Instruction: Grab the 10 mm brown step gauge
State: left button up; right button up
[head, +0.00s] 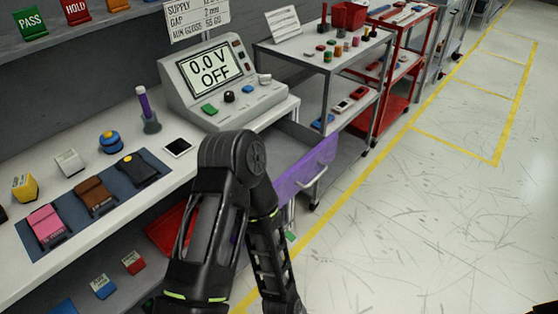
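A brown stepped block (95,196) lies on a dark blue mat (40,250) on the long white bench at left, between a pink block (48,224) and a black one (137,169). It looks like the brown gauge, but I can read no size mark on it. Nothing touches it from above. One of my black arms rises from the bottom centre, bends at the top and goes down right, clear of the mat. Its gripper does not show, and neither does the other gripper.
A grey meter (212,77) reads "0.0 V OFF" at the bench's back. A purple-fronted drawer (305,172) stands open beside my arm. A grey table (335,62) and a red cart (398,85) stand beyond.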

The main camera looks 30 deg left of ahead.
aim_at(92, 191)
jog(key=u, duration=2.35)
